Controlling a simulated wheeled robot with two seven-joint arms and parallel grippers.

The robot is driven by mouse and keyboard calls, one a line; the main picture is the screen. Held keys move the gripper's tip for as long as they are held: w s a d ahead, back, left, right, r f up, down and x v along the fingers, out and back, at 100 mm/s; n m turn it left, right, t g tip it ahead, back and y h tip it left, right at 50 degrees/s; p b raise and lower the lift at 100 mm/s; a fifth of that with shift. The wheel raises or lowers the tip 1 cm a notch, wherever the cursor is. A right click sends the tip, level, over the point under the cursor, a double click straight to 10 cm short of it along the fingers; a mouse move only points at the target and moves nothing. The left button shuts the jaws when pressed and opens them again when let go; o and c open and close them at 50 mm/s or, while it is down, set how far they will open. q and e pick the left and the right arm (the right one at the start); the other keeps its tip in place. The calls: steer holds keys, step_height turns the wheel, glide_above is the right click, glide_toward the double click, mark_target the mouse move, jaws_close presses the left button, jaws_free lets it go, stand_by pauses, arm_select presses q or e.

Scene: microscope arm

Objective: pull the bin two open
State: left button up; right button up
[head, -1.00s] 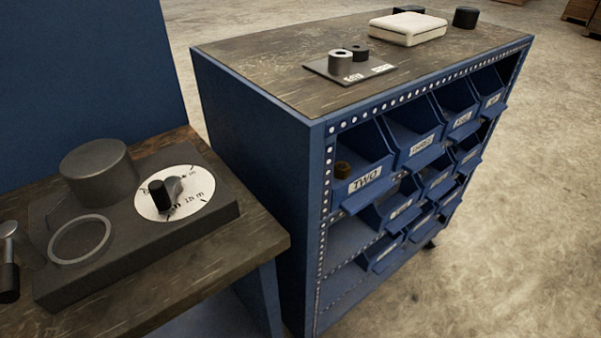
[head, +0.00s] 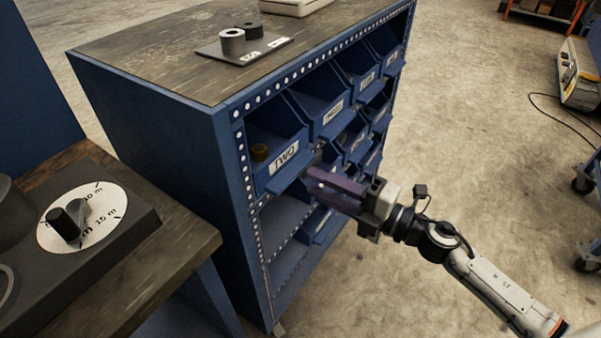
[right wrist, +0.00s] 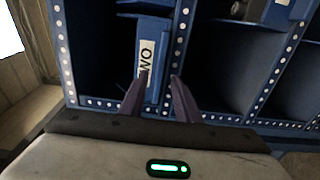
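Bin two (head: 262,168) is a blue bin labelled TWO (head: 287,155) at the top left of the cabinet's open front, with a small brown item (head: 260,152) inside. My right gripper (head: 309,182) is in front of it, with its dark purple fingertips close to the right part of the bin's front lip. In the right wrist view the fingers (right wrist: 158,78) are apart, with the TWO label (right wrist: 146,58) turned sideways and seen between and beyond them. I cannot tell whether they touch the bin. My left gripper is not in view.
The blue cabinet (head: 160,140) holds several other labelled bins to the right and below. A plate with two cylinders (head: 245,48) lies on its top. A bench with a dial device (head: 82,218) stands at the left. Floor at the right is clear near the cabinet.

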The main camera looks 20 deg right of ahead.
mark_target(298, 175)
steer(key=x, duration=0.5)
steer(key=shift+w, duration=0.1)
jaws_close()
